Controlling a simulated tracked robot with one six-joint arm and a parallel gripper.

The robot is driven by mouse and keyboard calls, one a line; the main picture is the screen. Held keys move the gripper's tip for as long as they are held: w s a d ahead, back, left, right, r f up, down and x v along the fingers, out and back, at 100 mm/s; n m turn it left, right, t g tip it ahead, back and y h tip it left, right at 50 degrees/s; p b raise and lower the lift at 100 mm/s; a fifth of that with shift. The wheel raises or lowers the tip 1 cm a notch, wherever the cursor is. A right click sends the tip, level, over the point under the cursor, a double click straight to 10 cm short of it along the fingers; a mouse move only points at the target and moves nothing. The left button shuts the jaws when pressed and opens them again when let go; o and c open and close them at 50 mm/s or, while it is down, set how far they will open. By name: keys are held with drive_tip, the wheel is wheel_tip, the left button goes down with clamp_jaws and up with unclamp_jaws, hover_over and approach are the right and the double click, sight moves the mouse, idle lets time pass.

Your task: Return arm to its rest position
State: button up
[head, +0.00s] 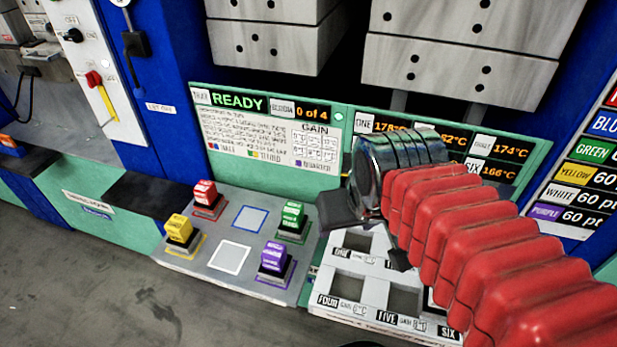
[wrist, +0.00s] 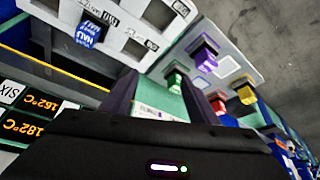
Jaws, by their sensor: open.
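My gripper (head: 365,240) hangs at the end of my red segmented arm, over the back left of the white numbered tray (head: 340,304). In the wrist view my gripper (wrist: 160,90) has its two dark fingers apart, with nothing held between them. The wrist view also shows a blue block (wrist: 90,33) in a pocket of that tray; in the head view my arm hides that part. The arm reaches in from the lower right and covers the tray's right side.
A grey plate left of the tray holds red (head: 205,193), yellow (head: 179,228), green (head: 293,215) and purple (head: 274,256) blocks. Its blue-outlined (head: 249,219) and white-outlined (head: 230,258) squares are empty. Grey press blocks (head: 460,70) hang above. A teal panel reading READY (head: 238,101) stands behind.

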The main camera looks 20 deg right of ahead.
drive_tip(key=shift+s+a+r+n+t+y, duration=0.15)
drive_tip(key=shift+s+a+n, duration=0.2)
drive_tip(key=shift+a, duration=0.4)
drive_tip(key=shift+s+a+f+n+t+y, duration=0.15)
drive_tip(key=shift+s+a+n, duration=0.15)
drive_tip(key=shift+a, duration=0.4)
drive_tip(key=shift+r, duration=0.1)
drive_tip(key=shift+c, duration=0.4)
